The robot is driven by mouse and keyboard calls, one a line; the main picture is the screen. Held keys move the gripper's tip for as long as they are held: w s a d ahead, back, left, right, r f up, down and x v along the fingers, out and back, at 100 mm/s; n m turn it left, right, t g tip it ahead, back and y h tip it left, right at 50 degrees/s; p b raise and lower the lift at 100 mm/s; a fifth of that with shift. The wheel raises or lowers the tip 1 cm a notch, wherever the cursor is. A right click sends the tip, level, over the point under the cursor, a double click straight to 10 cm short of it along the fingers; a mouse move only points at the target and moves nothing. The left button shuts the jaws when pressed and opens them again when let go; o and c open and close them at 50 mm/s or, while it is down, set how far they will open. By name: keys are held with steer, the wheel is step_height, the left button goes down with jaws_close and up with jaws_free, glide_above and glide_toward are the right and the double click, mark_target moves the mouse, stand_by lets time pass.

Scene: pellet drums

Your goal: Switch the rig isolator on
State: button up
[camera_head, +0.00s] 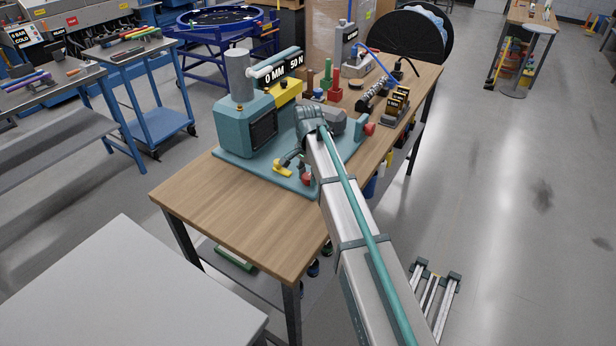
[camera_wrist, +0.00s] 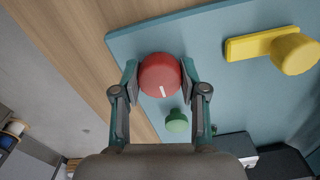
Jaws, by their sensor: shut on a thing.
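The red round knob (camera_wrist: 159,72) with a white pointer line stands on the teal base plate (camera_wrist: 135,38) of the rig. In the wrist view, the line points toward my gripper, slightly tilted. My gripper (camera_wrist: 160,78) has one finger on each side of the knob and is shut on it. In the head view, the red knob (camera_head: 306,179) shows at the plate's front edge, with my gripper (camera_head: 300,164) over it. A yellow handle (camera_wrist: 292,53) is to the right of the knob and a green button (camera_wrist: 177,121) is near my right finger. No on or off label is readable.
The teal rig housing (camera_head: 246,125) with a "0 MM 50 N" display (camera_head: 285,68) stands behind. Another red knob (camera_head: 369,129) is at the plate's right. The wooden tabletop (camera_head: 225,218) is clear in front. Bottles and small boxes (camera_head: 396,103) stand farther back.

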mark_target(308, 176)
stand_by(0.4)
steer(key=o, duration=1.1)
steer(key=shift+o, duration=0.2)
step_height(308, 176, up, 12)
